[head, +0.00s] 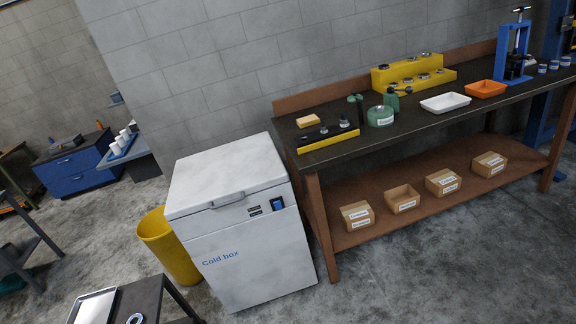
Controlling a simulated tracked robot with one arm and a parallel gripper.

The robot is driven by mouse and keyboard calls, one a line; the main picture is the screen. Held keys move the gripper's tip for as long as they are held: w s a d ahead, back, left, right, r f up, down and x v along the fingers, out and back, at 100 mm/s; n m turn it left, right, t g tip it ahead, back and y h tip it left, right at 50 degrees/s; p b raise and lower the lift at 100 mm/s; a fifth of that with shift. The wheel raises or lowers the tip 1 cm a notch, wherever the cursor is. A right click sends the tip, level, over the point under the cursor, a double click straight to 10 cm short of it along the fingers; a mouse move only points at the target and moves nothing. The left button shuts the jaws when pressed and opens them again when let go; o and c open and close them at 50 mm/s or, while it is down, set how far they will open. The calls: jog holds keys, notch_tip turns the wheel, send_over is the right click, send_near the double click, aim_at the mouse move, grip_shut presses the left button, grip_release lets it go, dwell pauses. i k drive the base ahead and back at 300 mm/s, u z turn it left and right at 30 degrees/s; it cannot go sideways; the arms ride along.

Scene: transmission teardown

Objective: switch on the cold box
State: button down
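The cold box (245,262) is a white chest with "Cold box" in blue letters on its front. It stands on the floor at the middle of the head view, left of the workbench. Its lid (222,168) is shut and has a grey handle (227,200) at the front edge. A blue and dark switch or panel (278,204) sits on the upper right of the front, beside two small dark labels (254,211). I cannot tell from here whether it is on. My gripper is not in view.
The workbench (318,205) with trays, tools and a blue press (514,52) runs right of the cold box; cardboard boxes lie on its shelf. A yellow bin (168,250) stands close on the left. A dark table (137,297) is at bottom left. Floor in front right is clear.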

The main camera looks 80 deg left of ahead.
aim_at(278, 205)
jog(key=z, duration=0.15)
jog(key=i, duration=3.35)
jog(key=u, duration=1.5)
jog(key=i, duration=0.05)
jog(key=u, duration=2.55)
jog(key=i, duration=0.2)
jog(key=u, duration=0.15)
